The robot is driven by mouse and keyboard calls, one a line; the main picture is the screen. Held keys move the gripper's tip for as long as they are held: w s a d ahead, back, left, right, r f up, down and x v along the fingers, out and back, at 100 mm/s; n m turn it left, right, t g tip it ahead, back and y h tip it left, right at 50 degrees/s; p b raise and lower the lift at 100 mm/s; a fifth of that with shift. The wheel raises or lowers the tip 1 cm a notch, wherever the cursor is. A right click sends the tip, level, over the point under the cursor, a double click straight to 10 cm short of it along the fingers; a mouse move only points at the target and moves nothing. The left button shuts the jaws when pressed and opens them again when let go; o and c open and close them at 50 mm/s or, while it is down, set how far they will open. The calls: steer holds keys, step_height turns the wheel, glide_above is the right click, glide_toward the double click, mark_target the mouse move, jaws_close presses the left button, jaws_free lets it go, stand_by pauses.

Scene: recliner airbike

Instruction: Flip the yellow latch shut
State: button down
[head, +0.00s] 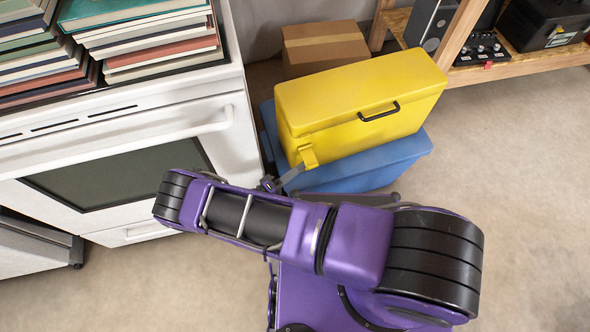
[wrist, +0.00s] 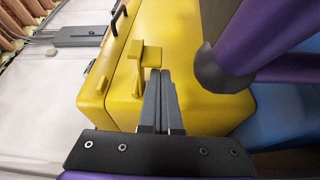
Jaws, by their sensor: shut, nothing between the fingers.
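The yellow latch (head: 308,156) sits on the near left end of a yellow box (head: 345,125), close to the lid seam. In the wrist view the latch (wrist: 148,54) is a small yellow tab standing out from the box (wrist: 195,85). My gripper (head: 299,169) is shut and empty, with its tips right beside the latch. In the wrist view the closed fingers (wrist: 160,73) end just below the tab; I cannot tell whether they touch it. The box lid (head: 360,88) is down.
The yellow box rests on a blue bin (head: 375,172). A white oven (head: 125,130) with stacked books (head: 150,35) stands close on the left. A cardboard box (head: 325,47) is behind, and a wooden shelf (head: 520,65) is at the back right. The right floor is clear.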

steer(key=shift+r, duration=0.1)
steer(key=shift+s+r+n, duration=0.1)
steer(key=shift+s+n, duration=0.05)
steer(key=shift+n, duration=0.65)
steer(key=shift+s+r+n+g+p, duration=0.15)
steer(key=shift+n+g+p, duration=0.15)
steer(key=shift+n+g, duration=0.25)
